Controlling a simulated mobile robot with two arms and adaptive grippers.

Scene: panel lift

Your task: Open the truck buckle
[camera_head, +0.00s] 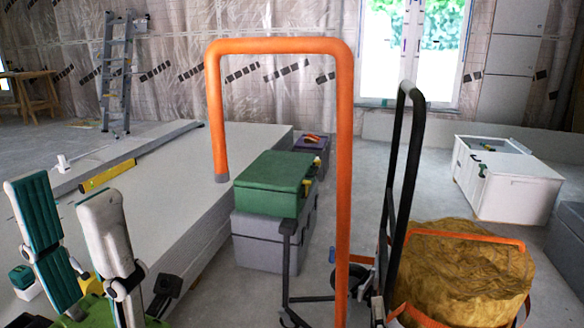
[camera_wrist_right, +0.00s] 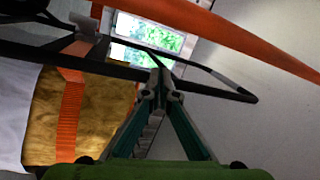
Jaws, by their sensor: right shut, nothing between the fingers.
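A black hand truck (camera_head: 400,190) stands right of centre in the head view, against a yellow-brown insulation roll (camera_head: 465,275). An orange strap (camera_head: 470,238) runs round the roll; it also shows in the right wrist view (camera_wrist_right: 68,125). A small grey part lies by the strap's upper end in the wrist view; I cannot tell whether it is the buckle. My left gripper (camera_head: 62,190) is at the lower left of the head view, fingers apart, empty, far from the truck. My right gripper (camera_wrist_right: 160,75) shows only in the wrist view, shut and empty, with the strap to its left.
A bent orange tube (camera_head: 343,180) rises at the centre. A green case (camera_head: 275,183) on a grey box (camera_head: 273,235) stands behind it, beside a stack of white panels (camera_head: 200,190). A white cabinet (camera_head: 505,175) lies at the right. A ladder (camera_head: 117,75) leans at the back left.

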